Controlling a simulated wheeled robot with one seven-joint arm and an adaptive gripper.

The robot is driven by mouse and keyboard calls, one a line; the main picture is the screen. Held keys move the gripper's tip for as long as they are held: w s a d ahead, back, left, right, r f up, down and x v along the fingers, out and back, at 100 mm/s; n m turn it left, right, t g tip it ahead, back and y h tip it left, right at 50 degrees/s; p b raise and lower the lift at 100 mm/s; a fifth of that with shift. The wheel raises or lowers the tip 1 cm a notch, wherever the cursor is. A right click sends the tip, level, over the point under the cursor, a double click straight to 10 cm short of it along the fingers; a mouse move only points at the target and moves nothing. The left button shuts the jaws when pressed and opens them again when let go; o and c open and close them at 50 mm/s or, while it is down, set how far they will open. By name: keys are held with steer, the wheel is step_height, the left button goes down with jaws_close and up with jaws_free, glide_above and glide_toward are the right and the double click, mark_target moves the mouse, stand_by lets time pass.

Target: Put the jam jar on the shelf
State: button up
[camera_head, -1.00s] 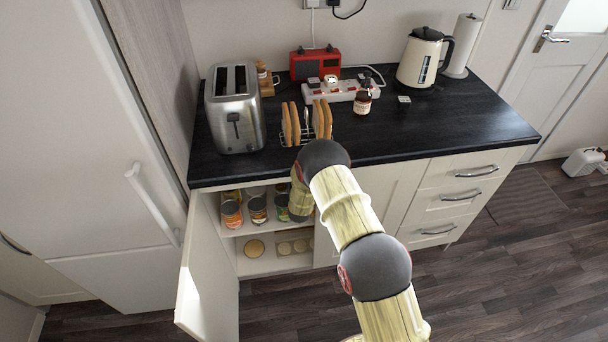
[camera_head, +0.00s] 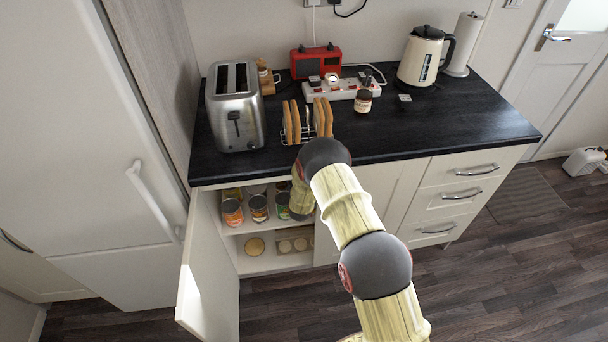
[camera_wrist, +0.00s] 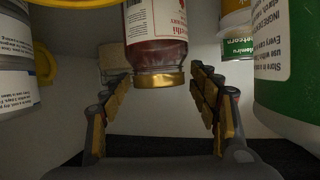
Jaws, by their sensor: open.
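The jam jar (camera_wrist: 155,40), with dark red contents, a white-and-red label and a gold lid, is in the wrist view, its lid toward the bottom of the picture. My gripper (camera_wrist: 158,85) is open, its two fingers on either side of the jar's lid end with a gap at each side. The jar's far end is cut off at the top of the picture. In the head view my gripper is hidden behind my arm at the open cupboard, whose upper shelf (camera_head: 246,228) holds several cans.
Cans crowd both sides in the wrist view: a large green-labelled one (camera_wrist: 288,70) at right and a white-labelled one (camera_wrist: 15,75) at left. The open cupboard door (camera_head: 208,280) stands left of my arm. Another small jar (camera_head: 363,101) and a toast rack stand on the worktop (camera_head: 460,125).

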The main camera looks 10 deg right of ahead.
steer(key=p+v, duration=0.2)
steer(key=v, duration=0.5)
steer(key=shift+s, duration=0.25)
steer(key=shift+a+r, duration=0.1)
steer(key=shift+a, duration=0.05)
